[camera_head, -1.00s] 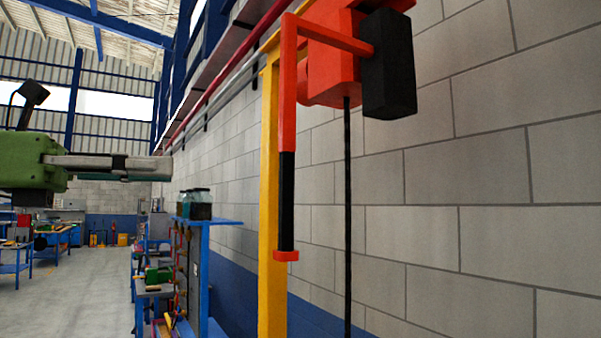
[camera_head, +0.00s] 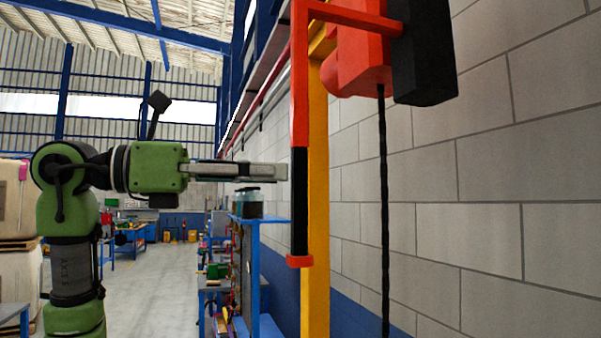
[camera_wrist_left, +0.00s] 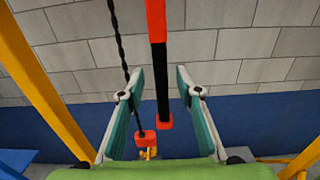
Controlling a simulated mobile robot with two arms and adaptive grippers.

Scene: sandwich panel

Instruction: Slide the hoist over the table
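The hoist (camera_head: 362,50) is a red body with a black box, up by the grey block wall. A red arm from it drops into a vertical handle with a black grip (camera_head: 300,200) and a red end cap. A black chain (camera_head: 384,200) hangs from the hoist. My left gripper (camera_head: 287,172) points at the black grip, its tips just left of it in the head view. In the left wrist view its two fingers (camera_wrist_left: 158,78) are apart, with the grip (camera_wrist_left: 162,85) showing between them. The red hook block (camera_wrist_left: 146,137) shows lower down. My right gripper is not in view.
A yellow post (camera_head: 318,180) stands right behind the handle. A blue shelf frame (camera_head: 254,270) with jars (camera_head: 248,203) on top stands left of it, with a workbench (camera_head: 213,288) nearby. Open floor (camera_head: 158,275) lies to the left.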

